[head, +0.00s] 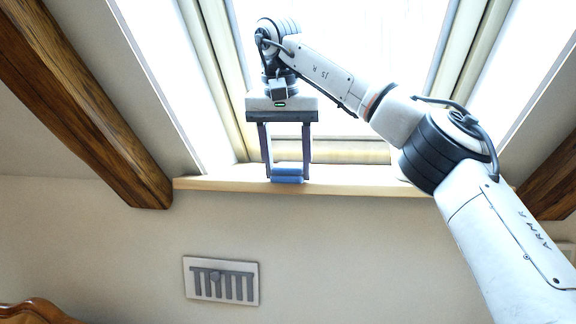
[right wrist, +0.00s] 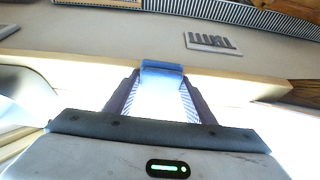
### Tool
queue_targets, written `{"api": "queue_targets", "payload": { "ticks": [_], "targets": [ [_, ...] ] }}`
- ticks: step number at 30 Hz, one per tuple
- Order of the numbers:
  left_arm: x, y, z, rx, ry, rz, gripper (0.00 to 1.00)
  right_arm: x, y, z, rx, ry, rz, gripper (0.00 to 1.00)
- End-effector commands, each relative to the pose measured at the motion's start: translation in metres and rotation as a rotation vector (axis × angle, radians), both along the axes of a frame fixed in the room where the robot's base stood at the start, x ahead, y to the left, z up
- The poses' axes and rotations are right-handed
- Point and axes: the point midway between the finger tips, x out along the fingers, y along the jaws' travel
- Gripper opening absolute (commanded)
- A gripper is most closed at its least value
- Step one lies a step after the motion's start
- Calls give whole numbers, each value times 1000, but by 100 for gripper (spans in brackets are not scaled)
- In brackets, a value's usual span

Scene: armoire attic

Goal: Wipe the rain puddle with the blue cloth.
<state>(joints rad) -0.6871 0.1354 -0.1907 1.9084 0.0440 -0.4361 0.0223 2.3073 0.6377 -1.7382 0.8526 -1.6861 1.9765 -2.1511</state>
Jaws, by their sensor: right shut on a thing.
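My right gripper (head: 287,176) reaches to the window sill (head: 215,184) and is shut on the blue cloth (head: 287,172). The cloth looks like a small blue roll between the fingertips, at the sill's surface; I cannot tell whether it touches the sill. In the right wrist view the cloth (right wrist: 162,72) shows between the two dark fingers, near the sill's front edge. I cannot make out the rain puddle; the sill around the gripper is very bright. My left gripper is not in view.
A bright roof window (head: 350,50) rises behind the sill. Dark wooden beams (head: 90,110) slope down on both sides. A wall vent (head: 221,281) is below the sill, and a piece of carved wooden furniture (head: 35,312) shows at the bottom left.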

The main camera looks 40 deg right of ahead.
Motion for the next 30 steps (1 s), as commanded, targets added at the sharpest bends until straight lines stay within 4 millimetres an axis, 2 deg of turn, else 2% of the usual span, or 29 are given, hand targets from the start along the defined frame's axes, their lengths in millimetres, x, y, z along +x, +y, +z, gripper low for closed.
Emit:
{"api": "queue_targets", "payload": {
  "ticks": [10, 21, 30],
  "targets": [
    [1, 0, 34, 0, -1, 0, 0, 0, 0, 25, 1, 3, -1, 31],
    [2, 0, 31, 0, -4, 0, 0, 0, 0, 55, -1, 1, -2, 31],
    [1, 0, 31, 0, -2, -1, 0, 0, 0, 59, -1, 2, 0, 31]
  ]
}}
